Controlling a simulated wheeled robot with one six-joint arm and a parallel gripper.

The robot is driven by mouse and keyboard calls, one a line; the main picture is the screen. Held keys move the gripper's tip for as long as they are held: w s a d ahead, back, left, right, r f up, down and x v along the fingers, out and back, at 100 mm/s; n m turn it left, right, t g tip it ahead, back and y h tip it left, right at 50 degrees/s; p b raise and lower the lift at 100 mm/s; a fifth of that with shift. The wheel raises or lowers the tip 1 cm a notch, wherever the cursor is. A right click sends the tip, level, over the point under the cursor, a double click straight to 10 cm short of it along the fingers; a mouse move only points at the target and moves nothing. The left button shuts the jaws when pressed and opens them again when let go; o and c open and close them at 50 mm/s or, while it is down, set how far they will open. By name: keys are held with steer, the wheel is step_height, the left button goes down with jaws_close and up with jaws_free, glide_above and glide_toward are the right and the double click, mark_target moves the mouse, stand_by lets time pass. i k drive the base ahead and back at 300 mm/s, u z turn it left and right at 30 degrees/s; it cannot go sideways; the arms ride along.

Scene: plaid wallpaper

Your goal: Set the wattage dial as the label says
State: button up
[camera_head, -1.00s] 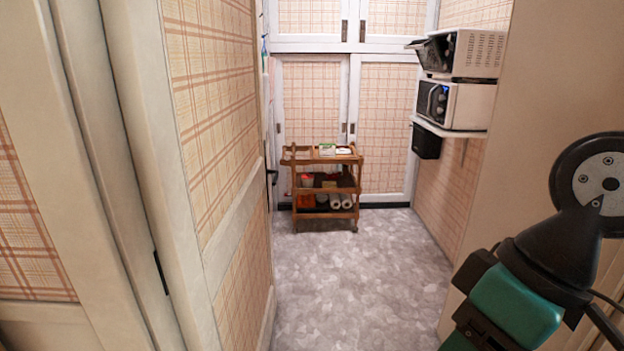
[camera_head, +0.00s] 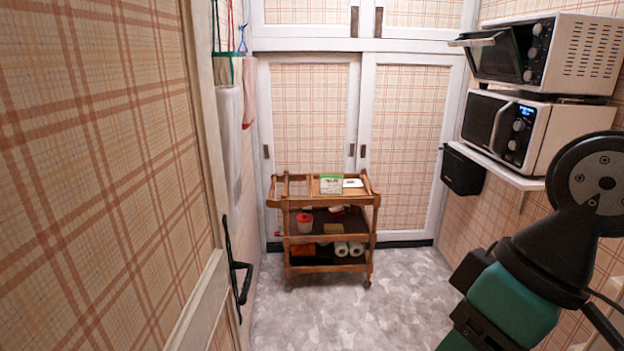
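A white microwave (camera_head: 525,133) with a dark door stands on a wall shelf at the right. Its front has a small lit blue display and dark dials (camera_head: 516,134); their settings are too small to read. A toaster oven (camera_head: 545,55) with its door tilted open and several knobs on its front sits on top of it. A green and white box (camera_head: 331,183) and a white card or packet (camera_head: 353,183) lie on the cart's top; I cannot read any label. My arm shows at the lower right, but my gripper is not in view.
A wooden cart (camera_head: 326,199) stands against the white cupboards, with jars and paper rolls on its shelves. The open door (camera_head: 110,180) is close on the left. A black box (camera_head: 462,169) hangs below the shelf (camera_head: 500,171). The grey floor (camera_head: 330,312) ahead is clear.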

mark_target(519, 126)
steer(key=i, duration=1.3)
